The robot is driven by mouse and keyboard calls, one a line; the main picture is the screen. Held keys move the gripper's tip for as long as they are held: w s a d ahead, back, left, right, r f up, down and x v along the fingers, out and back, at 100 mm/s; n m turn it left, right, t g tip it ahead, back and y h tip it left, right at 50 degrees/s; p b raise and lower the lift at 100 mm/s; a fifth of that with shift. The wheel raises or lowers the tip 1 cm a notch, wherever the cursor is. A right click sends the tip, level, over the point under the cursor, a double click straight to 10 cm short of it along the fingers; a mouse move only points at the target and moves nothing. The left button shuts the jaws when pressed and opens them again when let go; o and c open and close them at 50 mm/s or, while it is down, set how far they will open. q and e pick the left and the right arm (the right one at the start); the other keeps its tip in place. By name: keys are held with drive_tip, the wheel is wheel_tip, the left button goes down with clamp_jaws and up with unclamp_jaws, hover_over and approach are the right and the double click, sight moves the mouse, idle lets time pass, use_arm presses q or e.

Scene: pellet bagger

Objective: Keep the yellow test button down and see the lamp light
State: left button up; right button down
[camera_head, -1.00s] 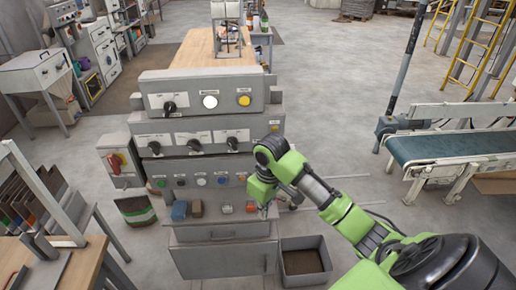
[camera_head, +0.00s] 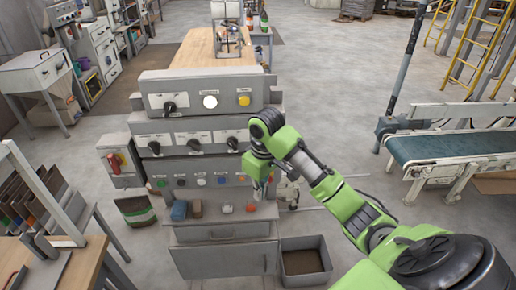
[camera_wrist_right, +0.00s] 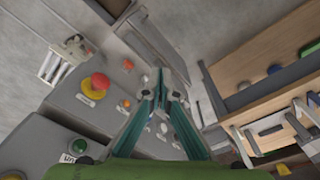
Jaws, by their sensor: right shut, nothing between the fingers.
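The yellow test button (camera_head: 244,101) is at the right of the top panel of the grey control console (camera_head: 160,84). A round white lamp (camera_head: 210,102) sits to its left in a dark ring; it looks bright white, but I cannot tell whether it is lit. My right gripper (camera_head: 263,192) is in front of the console's right side, below the test button and apart from it. In the right wrist view its fingers (camera_wrist_right: 166,84) come together with nothing between them. My left gripper is not in view.
A black selector knob (camera_head: 169,107) is left of the lamp. Lower rows hold more knobs and coloured buttons. A red block (camera_head: 251,207) lies on the console's ledge. A grey bin (camera_head: 305,262) stands on the floor at right. A conveyor (camera_head: 450,146) is farther right.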

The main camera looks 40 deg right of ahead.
sight(239, 96)
drive_tip(key=shift+w+d+r, duration=0.65)
drive_tip(key=shift+w+r, duration=1.85)
drive_tip(key=shift+r, duration=1.5)
drive_tip(key=shift+w+d+r, duration=0.7)
drive_tip(key=shift+w+r, duration=1.85)
drive_tip(key=shift+r, duration=1.4)
drive_tip(key=shift+w+d+r, duration=0.65)
drive_tip(key=shift+w+r, duration=1.85)
drive_tip(key=shift+r, duration=1.5)
drive_tip(key=shift+s, duration=0.2)
drive_tip(key=shift+s+a+f, duration=0.1)
drive_tip(key=shift+s+a, duration=0.55)
drive_tip(key=shift+s, duration=0.35)
drive_tip(key=shift+s+a, duration=0.65)
drive_tip(key=shift+s, duration=0.3)
